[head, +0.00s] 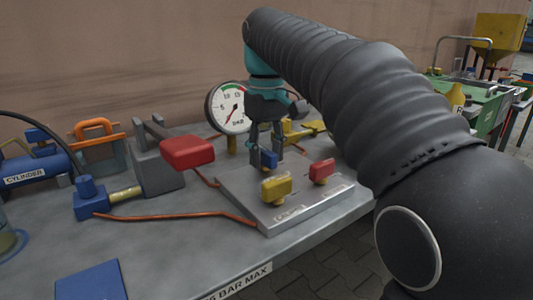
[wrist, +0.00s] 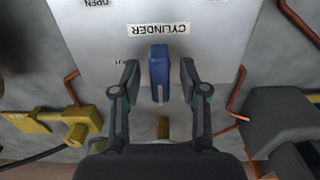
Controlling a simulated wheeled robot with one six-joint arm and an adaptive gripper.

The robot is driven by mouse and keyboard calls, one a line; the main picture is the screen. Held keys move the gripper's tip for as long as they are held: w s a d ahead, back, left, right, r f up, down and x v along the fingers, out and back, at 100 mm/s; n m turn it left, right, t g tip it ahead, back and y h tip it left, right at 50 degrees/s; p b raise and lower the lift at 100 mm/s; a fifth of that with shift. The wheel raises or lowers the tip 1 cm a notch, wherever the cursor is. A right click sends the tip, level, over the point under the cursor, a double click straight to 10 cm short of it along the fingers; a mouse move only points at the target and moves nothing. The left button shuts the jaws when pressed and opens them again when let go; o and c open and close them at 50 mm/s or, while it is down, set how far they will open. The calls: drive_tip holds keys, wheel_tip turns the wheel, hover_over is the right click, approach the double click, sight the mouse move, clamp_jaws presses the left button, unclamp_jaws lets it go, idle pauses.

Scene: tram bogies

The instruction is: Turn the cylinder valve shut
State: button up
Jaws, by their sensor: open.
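The cylinder valve's blue handle (wrist: 158,78) stands on a grey metal plate (wrist: 88,48), below an upside-down "CYLINDER" label in the wrist view. The handle points up and down in that view. My gripper (wrist: 159,88) is open, with one finger on each side of the handle and a visible gap to both. In the head view my gripper (head: 265,140) reaches down over the plate, and the blue handle (head: 267,160) shows between and partly behind its fingers. An "OPEN" label is at the plate's upper left in the wrist view.
A yellow handle (head: 276,189) and a red handle (head: 321,171) stand on the same plate, close in front of the blue one. A round gauge (head: 229,107) stands behind. A large red-handled lever (head: 187,152) and copper pipes are to the left.

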clamp_jaws()
drive_tip(key=shift+r+m+p, duration=0.15)
drive_tip(key=shift+m+p, duration=0.15)
drive_tip(key=shift+p, duration=0.05)
drive_tip(key=m+p, duration=0.2)
drive_tip(key=shift+r+p, duration=0.15)
drive_tip(key=shift+p, duration=0.15)
drive_tip(key=m+p, duration=0.4)
drive_tip(key=m, duration=0.5)
drive_tip(key=m+p, duration=0.1)
drive_tip(key=shift+f, duration=0.25)
drive_tip(key=m, duration=0.5)
drive_tip(key=shift+m, duration=0.3)
